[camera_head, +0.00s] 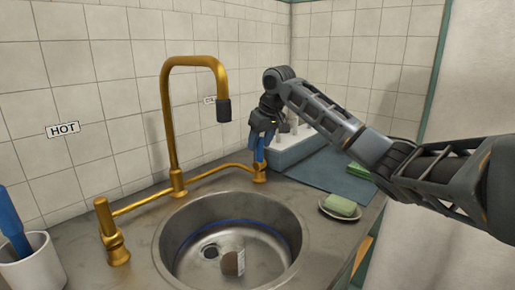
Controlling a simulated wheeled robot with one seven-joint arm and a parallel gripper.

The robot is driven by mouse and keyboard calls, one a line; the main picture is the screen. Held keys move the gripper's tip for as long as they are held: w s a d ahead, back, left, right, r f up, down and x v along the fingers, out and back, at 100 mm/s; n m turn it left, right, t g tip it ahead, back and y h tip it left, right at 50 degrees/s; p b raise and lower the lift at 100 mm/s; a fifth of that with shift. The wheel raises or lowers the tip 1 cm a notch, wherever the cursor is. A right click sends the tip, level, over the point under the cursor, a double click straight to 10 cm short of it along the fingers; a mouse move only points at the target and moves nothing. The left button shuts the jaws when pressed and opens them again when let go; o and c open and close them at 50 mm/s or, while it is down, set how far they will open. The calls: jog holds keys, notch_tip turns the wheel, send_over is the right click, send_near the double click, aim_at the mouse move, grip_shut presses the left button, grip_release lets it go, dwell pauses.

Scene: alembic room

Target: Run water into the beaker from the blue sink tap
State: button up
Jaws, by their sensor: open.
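The blue tap handle (259,153) stands on the right end of the brass faucet's pipe. My gripper (262,132) is open right above it, with its fingers at the handle's top. I cannot tell whether they touch it. The brass spout (170,120) arches up and ends in a dark nozzle (223,111) over the round steel sink (172,236). A small brown and white object (233,262) sits in the basin near the drain (210,251). It may be the beaker, but I cannot tell. No water stream shows.
A brass tap handle (113,235) stands at left below a HOT label (62,129). A white cup (32,265) holding a blue-handled item is at lower left. A green soap bar (340,206) lies in a dish right of the sink. A blue-grey mat (335,175) lies behind it.

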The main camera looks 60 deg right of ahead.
jog(key=shift+x, duration=1.35)
jog(key=shift+c, duration=0.4)
grip_shut()
